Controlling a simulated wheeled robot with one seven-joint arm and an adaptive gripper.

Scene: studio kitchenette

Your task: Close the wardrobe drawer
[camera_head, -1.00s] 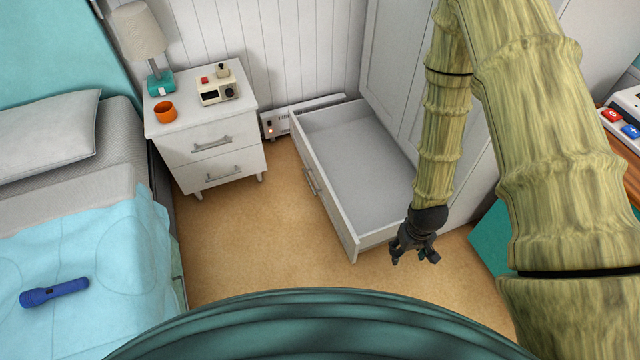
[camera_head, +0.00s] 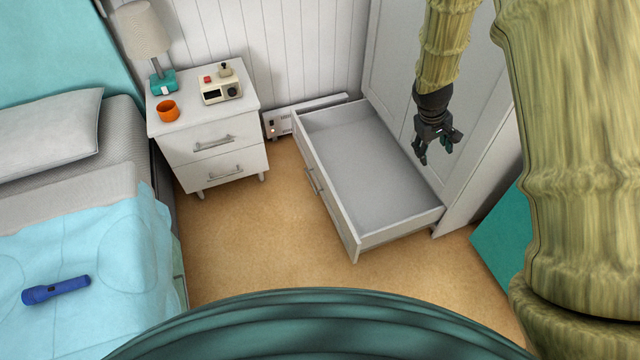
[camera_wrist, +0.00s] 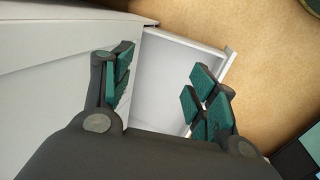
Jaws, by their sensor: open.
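The wardrobe drawer (camera_head: 365,174) is pulled well out of the white wardrobe (camera_head: 412,75) and looks empty. Its front panel (camera_head: 327,198) with a grey handle (camera_head: 314,183) faces left, toward the nightstand. My gripper (camera_head: 435,158) is open and empty. In the head view it appears over the drawer's right side, near the wardrobe face; its height above the drawer is hard to tell. In the wrist view my gripper's green-padded fingers (camera_wrist: 165,88) are spread apart, with the drawer (camera_wrist: 172,72) showing between and beyond them. The wardrobe (camera_wrist: 60,50) fills the left of that view.
A white nightstand (camera_head: 213,148) stands left of the drawer, with a lamp, an orange cup and a small device on top. A bed (camera_head: 75,240) with a blue flashlight (camera_head: 56,290) is at left. Tan floor (camera_head: 245,235) is clear between bed and drawer. A white heater (camera_head: 277,122) is behind.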

